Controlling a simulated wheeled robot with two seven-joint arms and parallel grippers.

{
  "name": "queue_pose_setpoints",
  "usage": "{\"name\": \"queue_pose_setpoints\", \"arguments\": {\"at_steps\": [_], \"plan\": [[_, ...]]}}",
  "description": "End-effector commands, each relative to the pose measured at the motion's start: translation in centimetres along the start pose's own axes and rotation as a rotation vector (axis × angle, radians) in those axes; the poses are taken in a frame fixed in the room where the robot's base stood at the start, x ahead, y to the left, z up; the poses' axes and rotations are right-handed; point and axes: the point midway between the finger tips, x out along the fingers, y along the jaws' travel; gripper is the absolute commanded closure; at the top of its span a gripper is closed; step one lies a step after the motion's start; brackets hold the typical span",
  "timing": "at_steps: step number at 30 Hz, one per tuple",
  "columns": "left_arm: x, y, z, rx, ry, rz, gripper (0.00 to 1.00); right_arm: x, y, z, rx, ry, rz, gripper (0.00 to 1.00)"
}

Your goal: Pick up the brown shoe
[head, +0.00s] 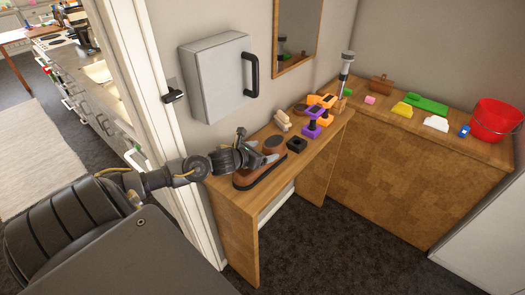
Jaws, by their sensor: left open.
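The brown shoe (250,177), with a dark sole, lies on the near end of the narrow wooden bench (232,208). My left gripper (266,158) reaches in from the left and is right at the shoe, covering part of its upper side. Its jaws are open. I cannot tell whether the fingers touch the shoe or are just above it. My right gripper is not in view.
Beyond the shoe are a black block (297,145), a purple item (312,129), orange items and a beige item (283,120). A grey wall cabinet (217,75) hangs above. A red bucket (494,121) stands on the right-hand counter. A white door frame (152,90) is close on the left.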

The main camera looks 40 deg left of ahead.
Motion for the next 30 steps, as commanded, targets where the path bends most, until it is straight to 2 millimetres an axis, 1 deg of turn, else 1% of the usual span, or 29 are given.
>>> {"name": "queue_pose_setpoints", "arguments": {"at_steps": [3, 9, 11, 22, 30], "plan": [[0.65, -0.08, 0.02, 0.001, 0.000, -0.002, 0.18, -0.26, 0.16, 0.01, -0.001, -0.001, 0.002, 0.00], [0.71, -0.08, -0.08, 0.001, 0.000, -0.002, 0.18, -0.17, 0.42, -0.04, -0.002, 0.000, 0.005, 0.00], [0.70, -0.08, -0.08, 0.001, 0.000, -0.002, 0.25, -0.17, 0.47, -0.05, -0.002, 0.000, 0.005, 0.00], [0.68, -0.07, -0.07, 0.001, 0.000, -0.001, 0.73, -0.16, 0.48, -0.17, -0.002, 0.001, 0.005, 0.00], [0.58, -0.03, 0.30, 0.001, -0.003, -0.001, 0.74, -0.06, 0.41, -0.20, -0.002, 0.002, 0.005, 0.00]]}}
